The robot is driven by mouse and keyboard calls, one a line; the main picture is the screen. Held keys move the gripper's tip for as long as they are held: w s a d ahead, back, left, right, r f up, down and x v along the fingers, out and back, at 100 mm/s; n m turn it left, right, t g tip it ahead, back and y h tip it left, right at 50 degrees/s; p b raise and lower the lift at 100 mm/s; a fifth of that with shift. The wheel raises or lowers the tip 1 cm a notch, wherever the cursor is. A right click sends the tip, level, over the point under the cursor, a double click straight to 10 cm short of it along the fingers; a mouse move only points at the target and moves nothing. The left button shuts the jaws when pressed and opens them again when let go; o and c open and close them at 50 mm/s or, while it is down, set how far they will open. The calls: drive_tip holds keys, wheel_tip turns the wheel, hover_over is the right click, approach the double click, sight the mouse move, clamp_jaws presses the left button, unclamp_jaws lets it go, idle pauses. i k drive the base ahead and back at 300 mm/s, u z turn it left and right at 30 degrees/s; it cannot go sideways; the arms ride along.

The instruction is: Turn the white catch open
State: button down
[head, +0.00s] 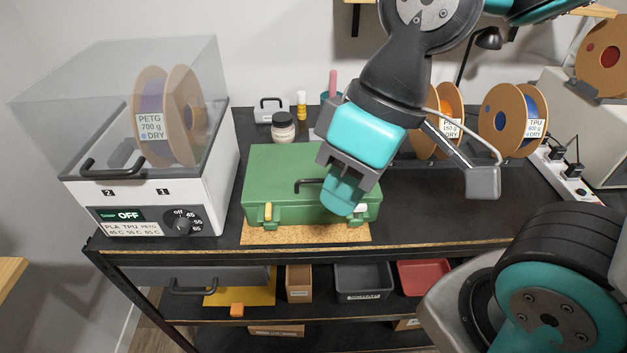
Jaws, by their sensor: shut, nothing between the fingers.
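A green case (283,168) with a black handle lies closed on a cork mat (290,235) on the workbench. A yellow catch (267,212) is at the left of its front face. The white catch (361,208) is at the right of its front face, partly visible just right of my gripper. My gripper (343,200) is shut and empty, pointing down at the front right of the case, in front of part of the lid and handle. Whether it touches the white catch cannot be told.
A filament dryer (150,195) with a clear lid stands left of the case. Filament spools (512,120) stand at the back right, near a power strip (572,175). A jar (282,128) is behind the case. The bench right of the case is clear.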

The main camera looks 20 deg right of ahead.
sight(362, 206)
drive_tip(key=k, duration=1.05)
drive_tip(key=z, duration=0.1)
drive_tip(key=i, duration=0.65)
drive_tip(key=z, duration=0.05)
